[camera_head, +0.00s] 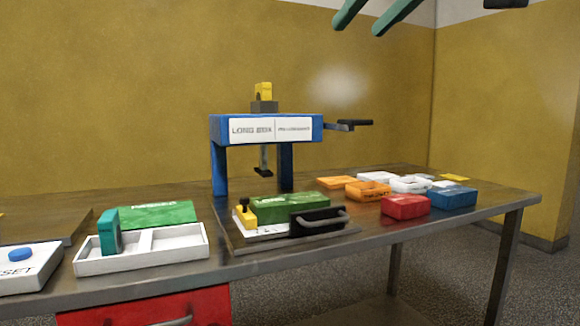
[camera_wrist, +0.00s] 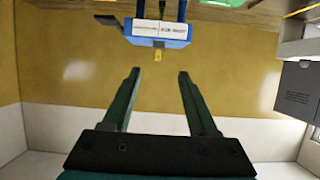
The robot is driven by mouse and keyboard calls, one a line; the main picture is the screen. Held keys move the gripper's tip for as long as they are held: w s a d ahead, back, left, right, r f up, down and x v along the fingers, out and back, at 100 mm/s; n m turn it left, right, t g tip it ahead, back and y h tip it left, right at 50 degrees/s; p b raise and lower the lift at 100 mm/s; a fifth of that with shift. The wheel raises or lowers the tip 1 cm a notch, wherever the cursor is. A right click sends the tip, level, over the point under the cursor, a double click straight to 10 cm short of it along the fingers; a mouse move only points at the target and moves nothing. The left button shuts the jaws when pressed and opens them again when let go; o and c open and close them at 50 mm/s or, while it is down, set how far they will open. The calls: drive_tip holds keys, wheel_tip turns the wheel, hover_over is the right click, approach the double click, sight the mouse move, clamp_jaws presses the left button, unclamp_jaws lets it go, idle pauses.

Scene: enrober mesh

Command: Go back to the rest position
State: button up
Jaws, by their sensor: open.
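My gripper shows two green fingers (camera_head: 374,12) at the top right of the head view, high above the table and apart from everything. In the wrist view the fingers (camera_wrist: 158,95) are spread apart with nothing between them. A blue press frame with a "LONG" label (camera_head: 266,129) stands on the metal table (camera_head: 330,258); in the wrist view the blue press (camera_wrist: 160,36) appears upside down at the top. A green block (camera_head: 290,208) lies in a fixture below the press, beside a yellow part (camera_head: 245,214) and a black part with a grey handle (camera_head: 318,220).
A white divided tray (camera_head: 180,242) holds an upright teal piece (camera_head: 110,232). A white box with a blue button (camera_head: 20,254) is at far left. Orange, white, red (camera_head: 405,206) and blue (camera_head: 452,197) boxes cluster at the table's right. The space around my gripper looks clear.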

wheel_tip(320, 180, down, 32)
drive_tip(key=w+m+g+h, duration=0.2)
drive_tip(key=g+h, duration=0.1)
drive_tip(key=g, duration=0.4)
drive_tip(key=s+d+f+m+g, duration=0.1)
drive_tip(key=s+d+f+g, duration=0.1)
drive_tip(key=s+f, duration=0.5)
drive_tip(key=s+d+f+g+h, duration=0.1)
drive_tip(key=s+f+g, duration=0.1)
drive_tip(key=s+f, duration=0.5)
drive_tip(key=s+d+f+m+g+h, duration=0.1)
drive_tip(key=s+f, duration=0.6)
drive_tip(key=f, duration=0.9)
drive_tip(key=shift+d+f+m+g, duration=0.3)
drive_tip(key=shift+d+g, duration=0.5)
drive_tip(key=shift+g, duration=0.3)
drive_tip(key=shift+r, duration=0.1)
